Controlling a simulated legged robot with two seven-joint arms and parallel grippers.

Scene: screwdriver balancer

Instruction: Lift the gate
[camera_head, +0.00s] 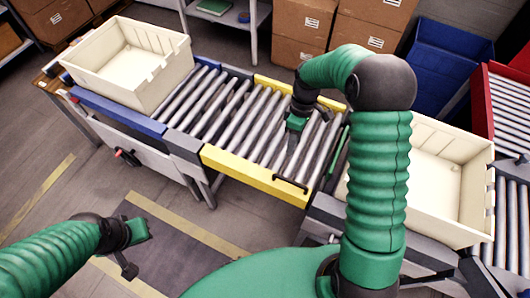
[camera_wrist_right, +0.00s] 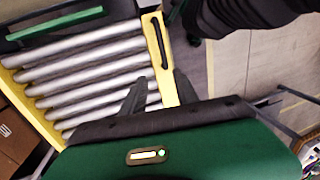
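The gate is a yellow-framed roller section (camera_head: 240,174) lying level in the conveyor line. A black handle (camera_head: 290,185) sits on its front yellow rail. In the right wrist view the handle (camera_wrist_right: 158,40) is near the top middle, on the yellow rail (camera_wrist_right: 168,88). My right gripper (camera_head: 292,155) is above the gate's rollers, behind the handle and apart from it. Its two dark fingers (camera_wrist_right: 160,92) are spread with nothing held, and the yellow rail shows between them. My left gripper (camera_head: 133,252) is low at the left, away from the gate; its finger opening is unclear.
A cream bin (camera_head: 165,88) stands on the left conveyor. Another cream bin (camera_head: 470,185) stands on the right conveyor, partly behind my right arm. A green bar (camera_head: 340,150) lies at the gate's right end. Boxes and blue bins stand behind. The floor in front is clear.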

